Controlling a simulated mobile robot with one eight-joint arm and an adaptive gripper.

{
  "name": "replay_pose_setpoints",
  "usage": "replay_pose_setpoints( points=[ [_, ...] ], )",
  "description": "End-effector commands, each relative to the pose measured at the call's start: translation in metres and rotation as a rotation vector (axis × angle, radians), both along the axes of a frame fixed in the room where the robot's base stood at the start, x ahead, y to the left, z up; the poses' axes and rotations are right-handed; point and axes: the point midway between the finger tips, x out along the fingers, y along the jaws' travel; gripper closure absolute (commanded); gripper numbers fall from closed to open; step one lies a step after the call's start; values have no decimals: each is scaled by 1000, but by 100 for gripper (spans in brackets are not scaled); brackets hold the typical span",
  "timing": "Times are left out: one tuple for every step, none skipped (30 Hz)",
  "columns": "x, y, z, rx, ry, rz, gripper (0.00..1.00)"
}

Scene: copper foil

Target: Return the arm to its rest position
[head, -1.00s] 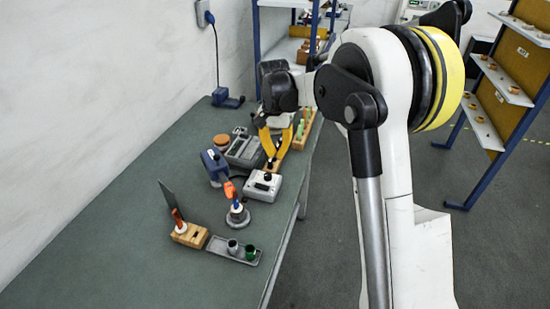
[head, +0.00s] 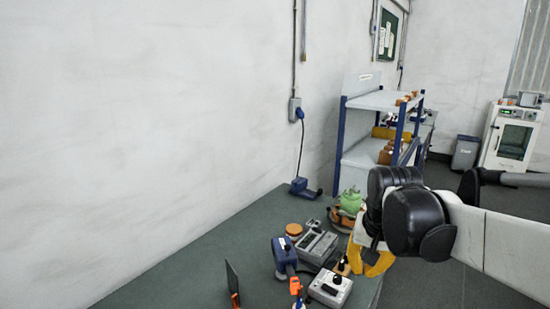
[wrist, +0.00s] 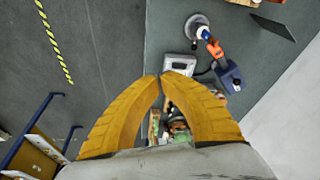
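My arm reaches in from the right in the head view. Its black wrist joint is beside the far right part of the green-grey bench (head: 190,270). My gripper (wrist: 160,77) has two yellow fingers; in the wrist view their tips come together with nothing between them. In the head view the yellow fingers (head: 368,262) hang below the wrist, partly hidden by it. The wrist view looks down past the fingers on the bench edge and floor.
A grey box with a black knob (head: 330,288), a blue tool (head: 284,256) and a grey meter (head: 317,243) stand close by on the bench. A green object (head: 350,202) is behind the wrist. A blue-framed shelf (head: 343,150) stands beyond.

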Motion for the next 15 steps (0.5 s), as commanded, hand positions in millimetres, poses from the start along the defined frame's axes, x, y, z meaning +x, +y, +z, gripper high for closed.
replay_pose_setpoints(
  points=[
    [-21,2,-2,-7,-33,31,100],
    [-32,3,-2,-14,-54,52,100],
    [-46,4,-3,-22,-83,80,100],
    [-57,5,-5,-29,-105,99,100],
    [-68,6,-7,-36,-126,120,100],
    [-81,7,-11,-46,-155,146,100],
    [-91,8,-14,-54,-176,164,100],
    [-100,9,-18,-62,-196,183,100],
    [-111,10,-23,-73,-221,205,100],
    [-118,10,-27,-80,-238,220,100],
    [-125,11,-32,-87,-254,236,100],
    [-133,12,-37,-96,-273,252,100],
    [-138,12,-40,-102,-287,264,100],
    [-142,12,-43,-107,-298,273,100],
    [-146,13,-47,-113,-310,284,100]
  ],
)
